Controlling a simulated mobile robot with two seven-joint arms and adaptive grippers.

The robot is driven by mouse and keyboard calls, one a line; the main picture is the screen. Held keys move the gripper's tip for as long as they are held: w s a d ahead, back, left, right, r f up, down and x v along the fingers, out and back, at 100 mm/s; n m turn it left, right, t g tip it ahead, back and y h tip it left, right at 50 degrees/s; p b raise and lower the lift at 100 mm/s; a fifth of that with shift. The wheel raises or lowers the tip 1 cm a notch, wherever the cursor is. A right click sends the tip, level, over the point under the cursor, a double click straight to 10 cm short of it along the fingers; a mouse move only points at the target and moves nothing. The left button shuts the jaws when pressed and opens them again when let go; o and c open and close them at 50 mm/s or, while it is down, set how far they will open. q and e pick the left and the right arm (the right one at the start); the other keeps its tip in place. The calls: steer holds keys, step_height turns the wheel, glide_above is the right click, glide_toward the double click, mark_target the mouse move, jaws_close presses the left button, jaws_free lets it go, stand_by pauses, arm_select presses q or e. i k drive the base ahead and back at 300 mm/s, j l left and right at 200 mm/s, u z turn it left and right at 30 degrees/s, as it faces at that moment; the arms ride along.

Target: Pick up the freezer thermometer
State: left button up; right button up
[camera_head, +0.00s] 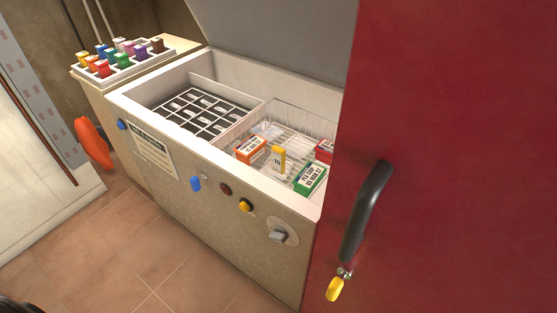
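A small upright yellow item with a pale face (278,160), which looks like the freezer thermometer, stands in the wire basket (297,119) inside the open chest freezer (190,150). An orange-and-white box (251,149) is to its left and a green-and-white box (310,179) is to its right. Its lower end is close to the boxes, and I cannot tell what it rests on. Neither of my grippers shows. A dark shape cut off at the bottom left corner is too partial to identify.
A red door (455,120) with a black handle (366,212) and yellow tag (335,289) covers the freezer's right end. The raised lid (275,40) stands behind. A rack of colored blocks (122,62) is at the back left. Tiled floor (130,250) in front is clear.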

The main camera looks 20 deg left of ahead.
mark_target(277, 154)
steer(key=j+z, duration=0.1)
steer(key=z, duration=0.4)
steer(key=j+z, duration=0.15)
steer(key=z, duration=0.35)
steer(key=j+z, duration=0.15)
steer(key=z, duration=0.3)
steer(key=k+j+z, duration=0.3)
steer(key=j, duration=0.25)
steer(key=k+j+z, duration=0.15)
steer(key=j+z, duration=0.15)
steer(key=j, duration=0.2)
steer(key=k+j+z, duration=0.3)
steer(key=j, duration=0.15)
steer(key=k+j+z, duration=0.3)
steer(key=k+j, duration=0.05)
steer(key=j, duration=0.05)
